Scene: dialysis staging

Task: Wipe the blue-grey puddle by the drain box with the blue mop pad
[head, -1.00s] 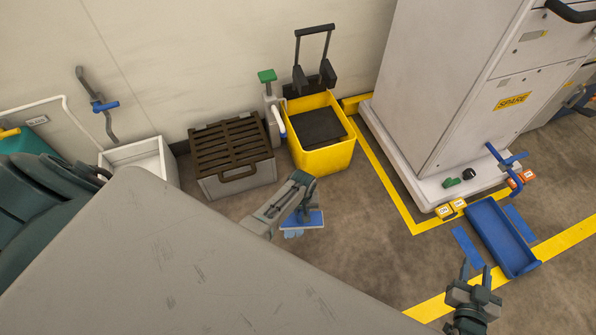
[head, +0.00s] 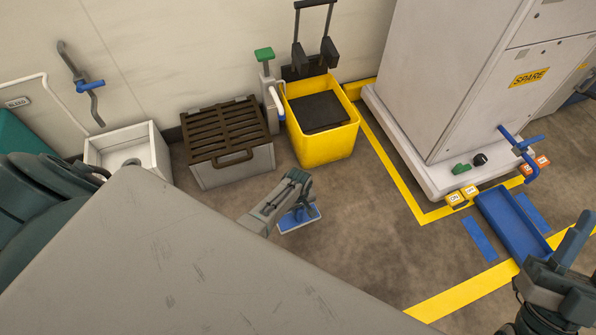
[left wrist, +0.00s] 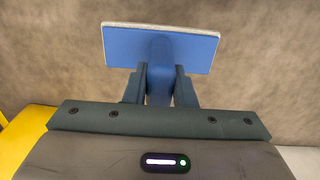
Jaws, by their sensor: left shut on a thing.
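The blue mop pad (head: 299,219) is a flat blue rectangle with a pale edge, down at the floor in front of the drain box (head: 228,143). My left gripper (head: 296,205) is shut on the pad's upright blue grip, which also shows between the fingers in the left wrist view (left wrist: 159,75). The drain box is grey with a brown slatted lid and stands against the wall. No blue-grey puddle shows now; the floor under the pad is hidden. My right gripper (head: 570,246) is at the right edge, partly cut off, fingers apart and empty.
A yellow bucket (head: 327,150) stands right of the drain box, a white basin (head: 155,150) left of it. A grey cabinet marked SPARE (head: 450,80) stands behind yellow floor lines. A blue tray (head: 512,228) lies at right. A grey surface (head: 200,260) covers the lower left.

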